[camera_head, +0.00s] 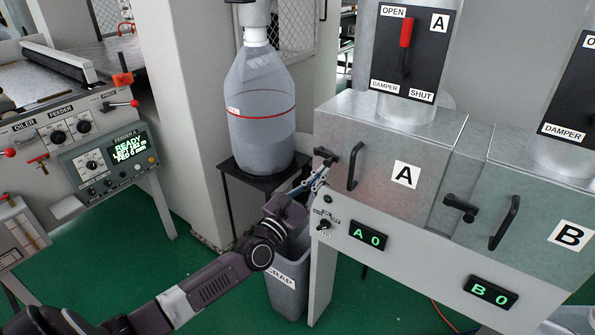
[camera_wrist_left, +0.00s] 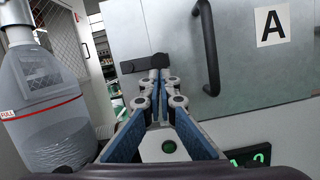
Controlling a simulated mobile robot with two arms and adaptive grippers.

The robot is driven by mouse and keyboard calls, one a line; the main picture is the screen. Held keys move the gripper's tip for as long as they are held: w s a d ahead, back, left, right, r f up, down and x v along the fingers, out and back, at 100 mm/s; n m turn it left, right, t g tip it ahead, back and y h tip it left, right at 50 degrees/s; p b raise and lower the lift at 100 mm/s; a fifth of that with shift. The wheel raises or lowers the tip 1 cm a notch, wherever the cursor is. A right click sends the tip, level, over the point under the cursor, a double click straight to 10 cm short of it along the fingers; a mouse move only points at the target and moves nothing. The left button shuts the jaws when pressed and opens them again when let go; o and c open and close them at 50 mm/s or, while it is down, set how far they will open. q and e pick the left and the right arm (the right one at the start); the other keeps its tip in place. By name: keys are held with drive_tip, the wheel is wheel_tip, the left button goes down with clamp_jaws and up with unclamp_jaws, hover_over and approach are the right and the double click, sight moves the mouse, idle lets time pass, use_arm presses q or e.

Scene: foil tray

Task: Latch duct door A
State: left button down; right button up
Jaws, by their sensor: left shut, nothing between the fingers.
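Duct door A (camera_head: 383,190) is the grey metal panel with the white A label. It looks closed, with a black bar handle (camera_head: 353,166) on it, which also shows in the left wrist view (camera_wrist_left: 207,50). The small black latch (camera_head: 324,154) is at the door's left edge. In the left wrist view the latch (camera_wrist_left: 136,65) lies nearly level, just beyond the fingertips; I cannot tell whether it is engaged. My left gripper (camera_head: 322,178) is shut and empty, just below the latch; its tips (camera_wrist_left: 160,83) seem close to it, contact unclear. My right gripper is out of view.
Door B (camera_head: 535,218) with its own latch and handle is at the right. Below door A is a panel with a green A 0 display (camera_head: 368,236).

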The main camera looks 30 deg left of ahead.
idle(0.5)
use_arm(q)
drive_tip(key=v, duration=1.2)
idle(0.3)
drive_tip(key=s+f+m+g+y, duration=0.1)
drive_tip(key=s+f+m+g, duration=0.4)
drive_tip(key=f, duration=0.8)
drive_tip(key=s+a+f+m+g, duration=0.1)
drive_tip(key=s+f+m, duration=0.1)
drive_tip(key=f+m, duration=0.8)
drive_tip(key=s+f+m+g+y, duration=0.1)
drive_tip(key=s+f+m+g, duration=0.25)
drive_tip(key=f, duration=1.25)
drive_tip(key=s+d+f+m+g, duration=0.3)
drive_tip(key=s+f+m, duration=0.2)
drive_tip(key=s, duration=0.7)
drive_tip(key=s+d+f+m+g, duration=0.3)
drive_tip(key=s+f+m, duration=0.3)
drive_tip(key=s+f, duration=0.4)
drive_tip(key=s+d+f+m+g, duration=0.3)
drive_tip(key=s+f+m, duration=0.3)
drive_tip(key=s, duration=0.8)
wheel_tip(320, 180, down, 2)
drive_tip(key=shift+d+f+g+y, duration=0.2)
drive_tip(key=shift+d+g+y, duration=0.1)
drive_tip(key=shift+g, duration=0.25)
